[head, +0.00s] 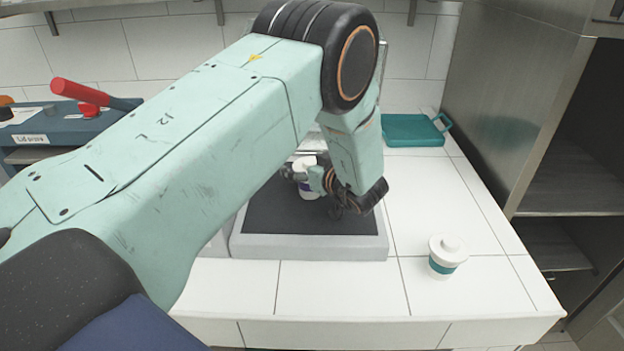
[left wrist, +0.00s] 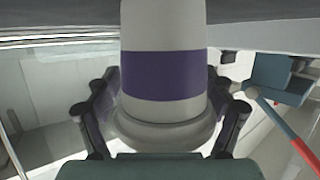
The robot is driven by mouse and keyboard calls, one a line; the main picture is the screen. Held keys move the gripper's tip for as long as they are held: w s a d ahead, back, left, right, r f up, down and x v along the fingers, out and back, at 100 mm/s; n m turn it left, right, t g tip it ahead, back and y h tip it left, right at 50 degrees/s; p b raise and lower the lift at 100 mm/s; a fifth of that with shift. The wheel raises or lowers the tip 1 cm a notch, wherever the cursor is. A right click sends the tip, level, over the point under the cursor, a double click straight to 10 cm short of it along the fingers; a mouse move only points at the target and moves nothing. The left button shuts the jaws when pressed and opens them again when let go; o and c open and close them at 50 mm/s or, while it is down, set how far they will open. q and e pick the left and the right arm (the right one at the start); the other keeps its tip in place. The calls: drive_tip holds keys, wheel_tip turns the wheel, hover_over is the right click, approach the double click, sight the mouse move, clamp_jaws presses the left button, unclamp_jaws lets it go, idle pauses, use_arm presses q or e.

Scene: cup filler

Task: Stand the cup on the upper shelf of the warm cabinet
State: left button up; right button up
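A white cup with a purple band (head: 308,188) is at the dark-topped grey platform. My left gripper (head: 318,182) has its fingers on either side of it. In the left wrist view the cup (left wrist: 163,75) fills the middle, with a finger close to each side; I cannot tell whether they press on it. A second white cup with a teal band and a lid (head: 446,258) stands upright on the counter to the right. The steel cabinet (head: 505,110) is at the right, its front open, with an upper shelf (head: 572,198) and a lower shelf (head: 548,256). My right gripper is out of view.
A teal tray (head: 413,131) lies on the counter behind. A blue device (head: 60,130) with a red handle (head: 80,92) stands at the left. My left arm hides much of the middle.

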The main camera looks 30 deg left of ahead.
use_arm(q)
drive_tip(key=shift+w+f, duration=0.1)
drive_tip(key=c, duration=0.3)
drive_tip(key=shift+s+a, duration=0.15)
drive_tip(key=shift+s, duration=0.1)
drive_tip(key=c, duration=0.4)
drive_tip(key=shift+w, duration=0.2)
drive_tip(key=c, duration=0.5)
drive_tip(key=shift+s, duration=0.15)
drive_tip(key=c, duration=0.4)
clamp_jaws()
